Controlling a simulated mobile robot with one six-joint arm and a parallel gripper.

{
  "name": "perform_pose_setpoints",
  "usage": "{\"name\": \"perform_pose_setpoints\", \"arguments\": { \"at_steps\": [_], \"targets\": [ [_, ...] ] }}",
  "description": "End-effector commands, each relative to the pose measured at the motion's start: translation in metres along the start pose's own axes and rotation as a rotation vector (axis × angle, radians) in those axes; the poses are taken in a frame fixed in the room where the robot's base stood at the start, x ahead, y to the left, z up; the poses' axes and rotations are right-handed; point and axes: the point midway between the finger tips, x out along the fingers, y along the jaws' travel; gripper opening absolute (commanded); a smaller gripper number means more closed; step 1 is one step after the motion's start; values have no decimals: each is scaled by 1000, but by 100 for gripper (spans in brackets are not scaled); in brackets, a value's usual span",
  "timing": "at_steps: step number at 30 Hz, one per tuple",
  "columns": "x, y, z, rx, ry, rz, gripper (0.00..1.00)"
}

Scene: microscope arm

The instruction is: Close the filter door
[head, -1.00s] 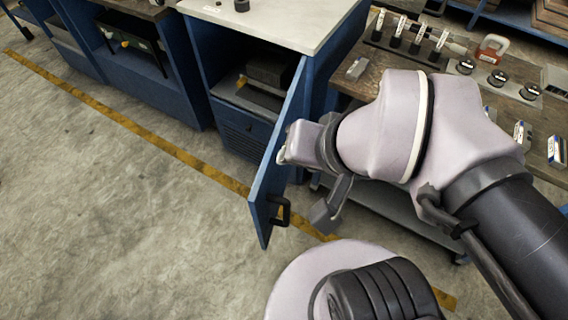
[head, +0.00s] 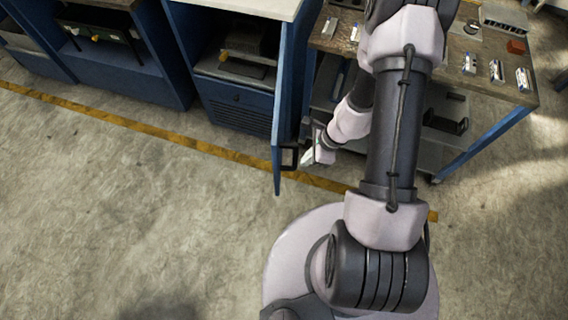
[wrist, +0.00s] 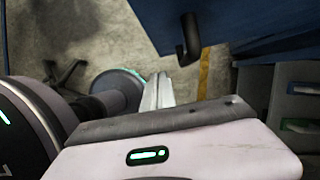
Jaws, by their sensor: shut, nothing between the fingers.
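The filter door (head: 279,110) is a blue panel on the blue cabinet (head: 185,60). It stands wide open, seen nearly edge-on in the head view. Its black handle (head: 290,158) is on the right face near the outer end. My gripper (head: 307,164) is just right of the handle, low beside that face. In the wrist view the gripper fingers (wrist: 157,90) are together and empty. The door (wrist: 225,18) crosses the top there, with the handle (wrist: 189,40) ahead and slightly right of the fingertips. A gap shows between them; contact is not visible.
A dark box (head: 245,45) sits inside the open cabinet. A workbench (head: 500,80) with small parts and a lower shelf stands to the right, close to my arm. The floor (head: 120,200) left of the door is clear, crossed by a yellow line (head: 140,125).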

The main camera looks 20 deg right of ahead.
Motion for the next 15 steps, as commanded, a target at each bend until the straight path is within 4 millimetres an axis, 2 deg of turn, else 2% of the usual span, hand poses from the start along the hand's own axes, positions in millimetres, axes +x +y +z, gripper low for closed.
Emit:
{"name": "perform_pose_setpoints", "arguments": {
  "at_steps": [1, 9, 12, 15],
  "targets": [
    [17, 1, -2, -1, 0, 4, 0],
    [74, 1, -1, -3, -1, 3, 0],
    [75, 1, 19, -6, -1, 1, 0],
    [78, 1, 30, -6, -1, 1, 0]
  ]
}}
